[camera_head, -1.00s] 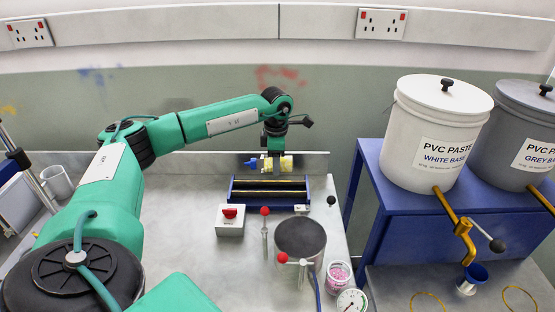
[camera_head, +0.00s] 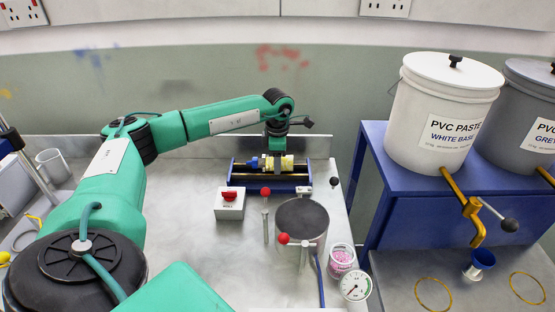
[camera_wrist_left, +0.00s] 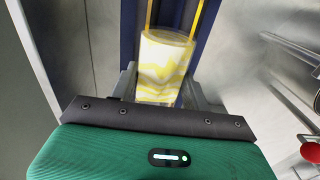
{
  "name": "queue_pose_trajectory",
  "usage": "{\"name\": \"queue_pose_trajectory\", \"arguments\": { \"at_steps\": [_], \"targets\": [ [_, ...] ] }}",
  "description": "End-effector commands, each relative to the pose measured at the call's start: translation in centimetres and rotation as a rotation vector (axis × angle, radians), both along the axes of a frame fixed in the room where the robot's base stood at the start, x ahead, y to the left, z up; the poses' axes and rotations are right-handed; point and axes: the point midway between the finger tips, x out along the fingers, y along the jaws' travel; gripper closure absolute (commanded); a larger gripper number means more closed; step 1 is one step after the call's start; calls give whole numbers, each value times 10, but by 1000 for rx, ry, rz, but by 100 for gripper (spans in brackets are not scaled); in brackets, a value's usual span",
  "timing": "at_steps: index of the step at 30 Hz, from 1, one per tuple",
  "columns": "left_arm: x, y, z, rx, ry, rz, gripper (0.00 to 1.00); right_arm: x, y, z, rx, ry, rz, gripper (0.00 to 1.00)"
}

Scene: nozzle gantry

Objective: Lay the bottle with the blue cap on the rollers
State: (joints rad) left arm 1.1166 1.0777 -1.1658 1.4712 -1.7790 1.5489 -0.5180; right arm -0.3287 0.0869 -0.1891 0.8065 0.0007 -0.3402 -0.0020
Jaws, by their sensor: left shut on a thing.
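The bottle (camera_head: 287,165) is pale yellow and white, with its blue cap (camera_head: 252,163) pointing left. It lies level, over the roller unit (camera_head: 237,183), a blue frame with dark and yellow rollers. My left gripper (camera_head: 271,166) comes from above and is shut around the bottle's middle. In the left wrist view the bottle (camera_wrist_left: 163,65) sits between the two fingers, with the blue frame and yellow rods behind it. I cannot tell whether it touches the rollers. My right gripper is out of view.
In front of the rollers stand a red-knobbed switch box (camera_head: 230,204), a grey pot (camera_head: 301,220), red-ball levers and a gauge (camera_head: 355,287). On the right, a blue stand (camera_head: 400,210) bears paste buckets (camera_head: 440,115). The bench left of the switch box is clear.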

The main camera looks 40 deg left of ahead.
Motion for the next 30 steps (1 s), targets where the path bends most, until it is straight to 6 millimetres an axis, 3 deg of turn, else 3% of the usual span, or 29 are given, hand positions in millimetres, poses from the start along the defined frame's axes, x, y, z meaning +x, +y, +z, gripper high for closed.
{"name": "queue_pose_trajectory", "arguments": {
  "at_steps": [9,10,14,23,30],
  "targets": [
    [0,0,1,0,0,0,80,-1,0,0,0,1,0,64],
    [0,0,1,0,0,0,51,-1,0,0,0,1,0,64],
    [0,0,0,0,0,0,27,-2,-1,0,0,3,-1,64],
    [0,0,1,-1,1,0,27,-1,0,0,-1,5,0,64],
    [0,0,14,0,0,0,27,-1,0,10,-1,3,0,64]
  ]
}}
